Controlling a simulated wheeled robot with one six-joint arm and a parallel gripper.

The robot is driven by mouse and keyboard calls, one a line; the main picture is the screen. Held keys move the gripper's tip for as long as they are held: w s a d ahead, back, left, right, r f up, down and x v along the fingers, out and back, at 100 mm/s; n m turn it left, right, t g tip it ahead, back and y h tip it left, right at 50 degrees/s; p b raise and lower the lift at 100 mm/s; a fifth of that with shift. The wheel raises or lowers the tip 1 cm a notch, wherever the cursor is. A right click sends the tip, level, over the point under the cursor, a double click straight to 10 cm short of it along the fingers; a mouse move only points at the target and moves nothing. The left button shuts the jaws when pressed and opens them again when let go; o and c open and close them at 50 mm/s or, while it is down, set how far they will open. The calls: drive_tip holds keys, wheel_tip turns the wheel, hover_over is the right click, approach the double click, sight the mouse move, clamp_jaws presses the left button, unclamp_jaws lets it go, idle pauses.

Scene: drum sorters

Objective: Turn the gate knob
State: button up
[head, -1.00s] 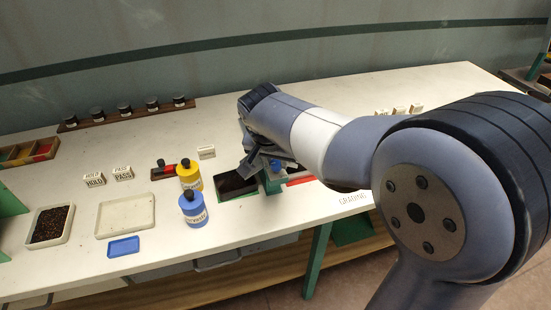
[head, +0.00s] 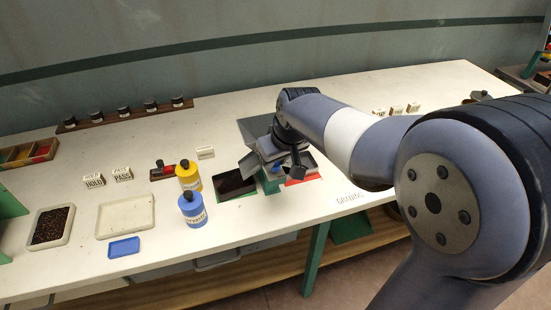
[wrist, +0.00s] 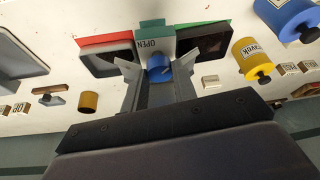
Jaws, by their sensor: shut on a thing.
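The gate knob (wrist: 158,68) is a blue round knob on a green block (wrist: 155,45) with an OPEN label, which reads upside down in the wrist view. The two fingers of my gripper (wrist: 157,82) stand on either side of the knob and are shut on it. In the head view my gripper (head: 284,163) is over the block, angled, and hides the knob. A red-edged bin (wrist: 110,55) and a green-edged bin (wrist: 205,45) flank the block; the green-edged one also shows in the head view (head: 236,184).
A yellow bottle (head: 189,176) and a blue bottle (head: 192,208) stand left of the bins. HOLD (head: 94,181) and PASS (head: 122,174) blocks, a pale tray (head: 126,215) and a small blue tray (head: 124,247) are farther left. A rack of dark-capped jars (head: 124,112) is at the back.

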drive_tip(key=n, duration=0.2)
drive_tip(key=n+y+b, duration=0.1)
drive_tip(key=n, duration=0.1)
drive_tip(key=shift+w+d+g+y, duration=0.15)
drive_tip(key=shift+g+y, duration=0.15)
drive_tip(key=shift+g, duration=0.1)
drive_tip(key=shift+n+g+y+b, duration=0.3)
drive_tip(key=shift+n+g, duration=0.2)
drive_tip(key=shift+n, duration=1.1)
drive_tip(key=o, duration=1)
drive_tip(key=shift+r, duration=0.1)
